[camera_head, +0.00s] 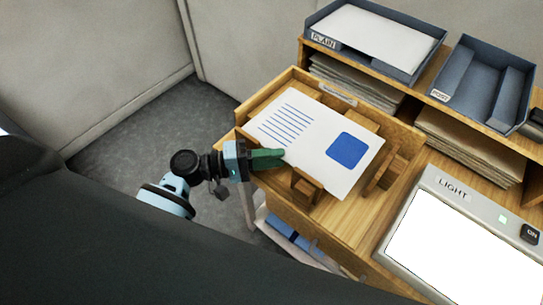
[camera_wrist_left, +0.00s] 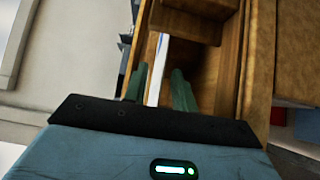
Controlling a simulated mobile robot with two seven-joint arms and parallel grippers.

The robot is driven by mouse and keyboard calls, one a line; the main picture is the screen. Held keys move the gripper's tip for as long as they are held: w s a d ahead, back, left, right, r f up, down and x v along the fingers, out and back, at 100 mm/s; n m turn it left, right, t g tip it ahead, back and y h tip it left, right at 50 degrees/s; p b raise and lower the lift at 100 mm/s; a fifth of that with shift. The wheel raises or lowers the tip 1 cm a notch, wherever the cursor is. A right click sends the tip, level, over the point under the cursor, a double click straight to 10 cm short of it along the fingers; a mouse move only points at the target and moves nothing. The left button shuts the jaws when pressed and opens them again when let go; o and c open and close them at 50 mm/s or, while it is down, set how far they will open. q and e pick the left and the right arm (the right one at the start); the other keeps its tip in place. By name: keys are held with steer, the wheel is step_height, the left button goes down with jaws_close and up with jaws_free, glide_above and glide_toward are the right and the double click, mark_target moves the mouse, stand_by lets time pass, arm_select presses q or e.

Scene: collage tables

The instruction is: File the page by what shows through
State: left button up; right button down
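The page (camera_head: 312,143) is white with blue text lines on its left and a blue square on its right. It rests on wooden supports in an open wooden drawer (camera_head: 256,116). My left gripper (camera_head: 268,158) is at the page's left front edge. In the left wrist view its two green fingers (camera_wrist_left: 161,82) stand apart, with the page's thin white edge (camera_wrist_left: 157,72) between them and a gap showing. The light panel (camera_head: 452,245) glows white at the right. A tray labelled PLAIN (camera_head: 322,40) holds white paper; a tray labelled POST (camera_head: 470,85) looks empty. My right gripper is not in view.
Paper stacks (camera_head: 470,145) fill shelves under the trays. A wooden block (camera_head: 306,187) stands at the drawer's front, partly under the page. An ON button (camera_head: 530,233) sits on the light panel. Grey floor (camera_head: 130,160) lies open left of the drawer.

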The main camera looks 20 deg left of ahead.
arm_select(q)
steer(key=shift+s+a+f, duration=0.15)
steer(key=shift+s+a, duration=0.15)
steer(key=shift+a, duration=0.25)
steer(key=b+v, duration=0.1)
steer(key=v, duration=0.5)
steer(key=shift+a, duration=0.3)
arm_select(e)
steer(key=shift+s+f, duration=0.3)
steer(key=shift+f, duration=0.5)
arm_select(q)
steer(key=shift+s, duration=0.15)
